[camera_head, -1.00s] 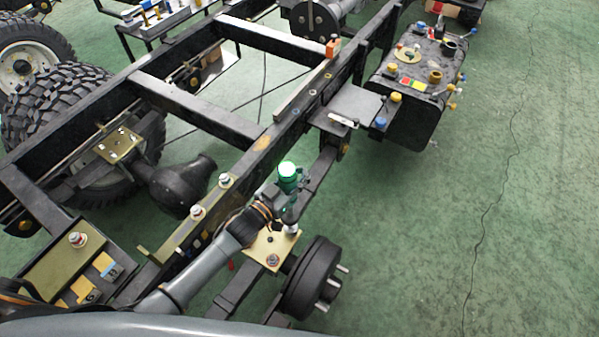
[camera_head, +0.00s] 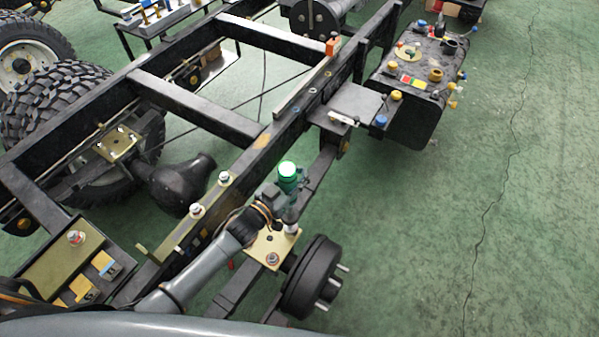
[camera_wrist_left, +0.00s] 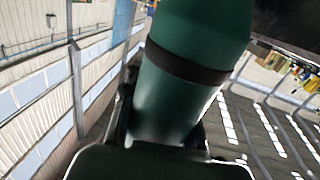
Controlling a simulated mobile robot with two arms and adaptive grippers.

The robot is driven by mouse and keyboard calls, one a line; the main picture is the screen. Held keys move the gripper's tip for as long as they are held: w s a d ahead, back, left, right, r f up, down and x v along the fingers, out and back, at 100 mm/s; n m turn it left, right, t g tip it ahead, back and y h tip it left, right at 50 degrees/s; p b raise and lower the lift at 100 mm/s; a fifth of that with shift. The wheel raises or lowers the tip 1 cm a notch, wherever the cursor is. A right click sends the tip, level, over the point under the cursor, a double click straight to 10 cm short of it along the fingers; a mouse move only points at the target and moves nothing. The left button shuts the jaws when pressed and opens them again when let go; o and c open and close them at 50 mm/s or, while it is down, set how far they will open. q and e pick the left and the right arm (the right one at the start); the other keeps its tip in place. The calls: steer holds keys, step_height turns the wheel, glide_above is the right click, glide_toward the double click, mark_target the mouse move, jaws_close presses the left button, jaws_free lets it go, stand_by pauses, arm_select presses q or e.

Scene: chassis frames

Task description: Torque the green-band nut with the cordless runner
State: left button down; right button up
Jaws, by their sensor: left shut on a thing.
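The cordless runner (camera_head: 289,183) is a green tool with a lit green top. It stands roughly upright above a tan axle plate (camera_head: 258,240), with its grey lower end (camera_head: 290,214) over the plate's far right corner. My left gripper (camera_head: 272,203) is shut on the runner. In the left wrist view the runner's green body (camera_wrist_left: 175,95), with a dark band round it, fills the middle. A nut (camera_head: 272,259) shows at the plate's near corner, with no green band that I can make out. Whatever is under the runner is hidden. My right gripper is not in view.
The black chassis frame (camera_head: 195,108) runs diagonally past the runner. A brake drum (camera_head: 311,277) with studs sits right of the plate. Two bolts stand on the rail to the left (camera_head: 197,211). A black tank (camera_head: 410,110) is beyond. Green floor at right is clear.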

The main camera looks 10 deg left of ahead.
arm_select(q)
steer(key=shift+f+b, duration=0.55)
steer(key=shift+b, duration=0.05)
stand_by(0.8)
steer(key=shift+s+f, duration=0.15)
steer(key=shift+f, duration=0.1)
stand_by(0.6)
steer(key=shift+r+p, duration=0.2)
steer(key=shift+p, duration=0.15)
stand_by(1.3)
steer(key=shift+w+r+p, duration=0.2)
steer(key=shift+r+p, duration=1.15)
steer(key=shift+r, duration=0.45)
step_height(320, 180, up, 5)
steer(key=p, duration=0.4)
steer(key=shift+p, duration=0.3)
